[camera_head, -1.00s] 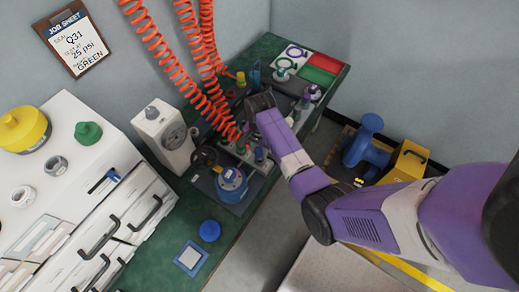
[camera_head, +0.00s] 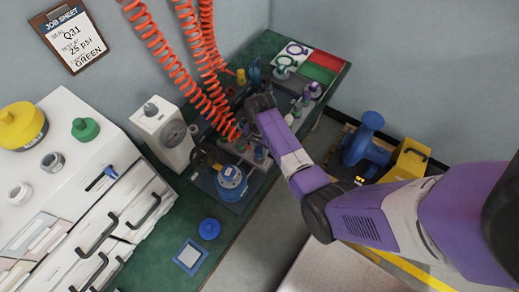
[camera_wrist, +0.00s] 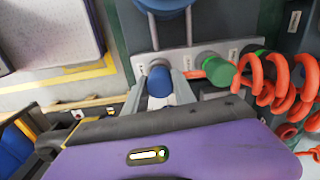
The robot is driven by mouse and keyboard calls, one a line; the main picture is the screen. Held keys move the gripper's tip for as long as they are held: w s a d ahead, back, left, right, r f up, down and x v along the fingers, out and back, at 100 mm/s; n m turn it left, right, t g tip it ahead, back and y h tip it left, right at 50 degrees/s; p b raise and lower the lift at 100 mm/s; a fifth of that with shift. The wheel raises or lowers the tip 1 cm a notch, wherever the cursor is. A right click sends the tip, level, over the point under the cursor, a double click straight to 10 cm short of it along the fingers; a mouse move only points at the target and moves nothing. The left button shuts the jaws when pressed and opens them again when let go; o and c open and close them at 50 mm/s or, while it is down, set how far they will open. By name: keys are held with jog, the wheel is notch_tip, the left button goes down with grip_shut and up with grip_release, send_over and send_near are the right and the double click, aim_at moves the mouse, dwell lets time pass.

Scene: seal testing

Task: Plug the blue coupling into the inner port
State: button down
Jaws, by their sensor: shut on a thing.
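The blue coupling (camera_wrist: 159,80) shows in the wrist view as a rounded blue end between the two pale fingers of my gripper (camera_wrist: 161,88). My gripper is shut on it. It is close to a grey fitting strip (camera_wrist: 190,57) with small labels; I cannot tell whether it touches a port or is seated. The inner port cannot be singled out. A green coupling (camera_wrist: 218,71) with an orange hose sits to the right on the strip. In the head view my arm reaches over the bench and its dark wrist (camera_head: 261,103) hides the fingertips.
Orange coiled hoses (camera_head: 205,75) hang at the back, and loops lie close to the right in the wrist view. A blue-topped vessel (camera_head: 230,178), a white gauge box (camera_head: 166,135) and a blue cap (camera_head: 209,229) stand on the green bench (camera_head: 222,250).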

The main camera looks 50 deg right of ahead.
jog(key=shift+f, duration=0.3)
jog(key=c, duration=0.9)
grip_release()
jog(key=shift+c, duration=0.2)
jog(key=shift+r, duration=3.95)
